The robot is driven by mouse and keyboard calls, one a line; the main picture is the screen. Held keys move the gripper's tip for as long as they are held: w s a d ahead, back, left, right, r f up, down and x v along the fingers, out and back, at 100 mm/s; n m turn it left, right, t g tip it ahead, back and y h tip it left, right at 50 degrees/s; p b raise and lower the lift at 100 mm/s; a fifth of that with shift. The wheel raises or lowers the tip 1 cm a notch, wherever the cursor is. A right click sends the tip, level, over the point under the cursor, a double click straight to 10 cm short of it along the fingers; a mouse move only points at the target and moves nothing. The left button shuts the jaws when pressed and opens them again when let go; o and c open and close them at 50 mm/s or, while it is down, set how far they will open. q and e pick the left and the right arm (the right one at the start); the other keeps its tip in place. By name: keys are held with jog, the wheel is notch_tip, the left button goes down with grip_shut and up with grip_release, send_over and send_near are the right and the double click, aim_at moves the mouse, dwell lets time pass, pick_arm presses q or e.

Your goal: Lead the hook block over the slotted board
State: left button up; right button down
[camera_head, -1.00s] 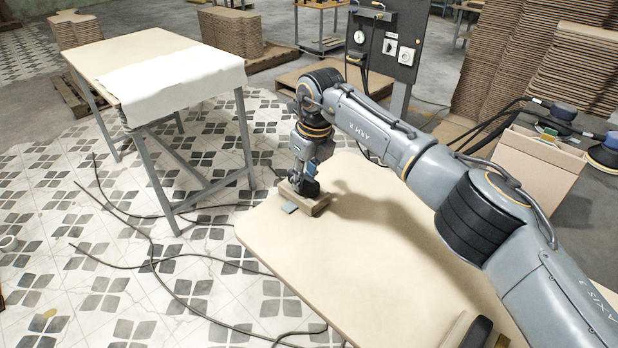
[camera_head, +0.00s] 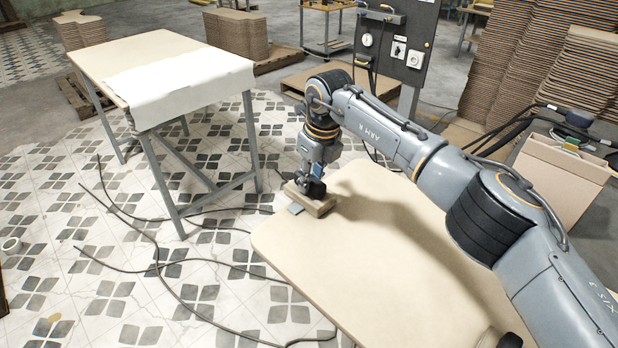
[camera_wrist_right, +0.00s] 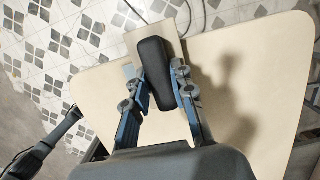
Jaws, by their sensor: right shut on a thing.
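In the head view, a brown wooden block (camera_head: 322,209) sits at the far left end of the pale board (camera_head: 380,255), and I take it to be the hook block. A black rounded grip (camera_wrist_right: 153,72) stands on it, seen from above in the right wrist view. My right gripper (camera_head: 313,188) is shut on this grip, one blue finger on each side. A thin grey flap (camera_head: 295,209) juts out beside the block. The block seems to touch the board, but I cannot tell for sure. I make out no slots in the board. My left gripper is not seen.
A table with a white sheet (camera_head: 190,85) stands to the left. Black cables (camera_head: 160,268) lie on the tiled floor. A cardboard box (camera_head: 562,180) is at the right, and board stacks (camera_head: 510,75) stand behind.

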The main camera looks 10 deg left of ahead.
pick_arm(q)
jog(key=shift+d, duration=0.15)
pick_arm(e)
jog(key=shift+d, duration=0.15)
jog(key=shift+s, duration=0.2)
jog(key=shift+s+a+f, duration=0.1)
jog(key=shift+s+a, duration=0.35)
jog(key=shift+s, duration=0.1)
pick_arm(q)
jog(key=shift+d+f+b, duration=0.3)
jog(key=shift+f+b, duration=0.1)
jog(key=shift+b, duration=0.05)
pick_arm(e)
jog(key=shift+s+a+f, duration=0.1)
jog(key=shift+s+a, duration=0.35)
jog(key=shift+s, duration=0.3)
jog(key=shift+s+a+f, duration=0.1)
jog(key=shift+s+a, duration=0.35)
jog(key=shift+s, duration=0.3)
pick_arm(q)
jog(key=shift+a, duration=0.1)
